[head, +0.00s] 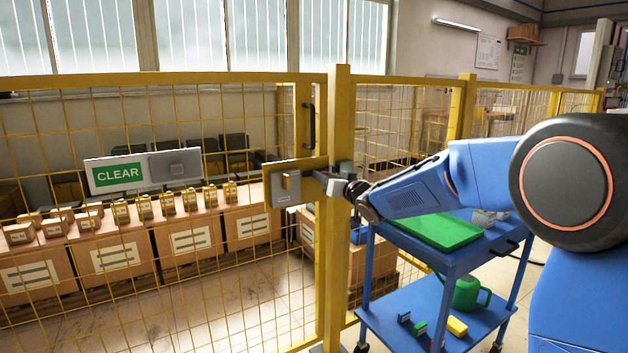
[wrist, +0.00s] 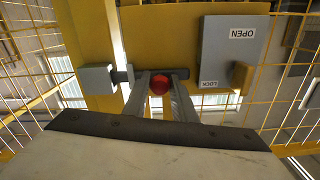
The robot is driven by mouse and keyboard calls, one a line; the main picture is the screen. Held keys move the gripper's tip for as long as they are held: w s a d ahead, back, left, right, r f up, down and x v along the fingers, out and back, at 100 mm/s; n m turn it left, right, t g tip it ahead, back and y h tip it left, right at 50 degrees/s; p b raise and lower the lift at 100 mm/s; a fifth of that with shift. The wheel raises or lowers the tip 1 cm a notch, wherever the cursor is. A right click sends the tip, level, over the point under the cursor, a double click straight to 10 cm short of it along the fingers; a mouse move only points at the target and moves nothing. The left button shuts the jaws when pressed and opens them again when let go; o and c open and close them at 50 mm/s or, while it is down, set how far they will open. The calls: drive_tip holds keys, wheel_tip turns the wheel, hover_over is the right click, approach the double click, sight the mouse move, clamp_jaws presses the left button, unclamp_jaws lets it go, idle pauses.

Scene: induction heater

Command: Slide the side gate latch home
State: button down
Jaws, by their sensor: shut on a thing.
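The side gate latch is on a yellow plate (head: 312,168) at the yellow gate post (head: 336,250). In the wrist view, its red knob (wrist: 159,84) sits between the two fingers of my gripper (wrist: 160,92), which is shut on it. To the right is a grey plate (wrist: 228,50) marked OPEN and LOCK, with a yellow tab (wrist: 241,76) beside LOCK. In the head view, my gripper (head: 338,186) is at the latch; the knob is hidden there.
Behind stand cardboard boxes (head: 120,252) and small parts. A blue cart (head: 455,268) with a green tray (head: 440,232) stands below my arm.

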drive_tip(key=shift+w+d, duration=0.15)
drive_tip(key=shift+d, duration=0.15)
drive_tip(key=c, duration=1.6)
unclamp_jaws()
drive_tip(key=shift+w+d, duration=0.1)
drive_tip(key=shift+d, duration=0.05)
drive_tip(key=shift+o, duration=0.2)
drive_tip(key=v, duration=1.7)
drive_tip(key=shift+d, duration=0.15)
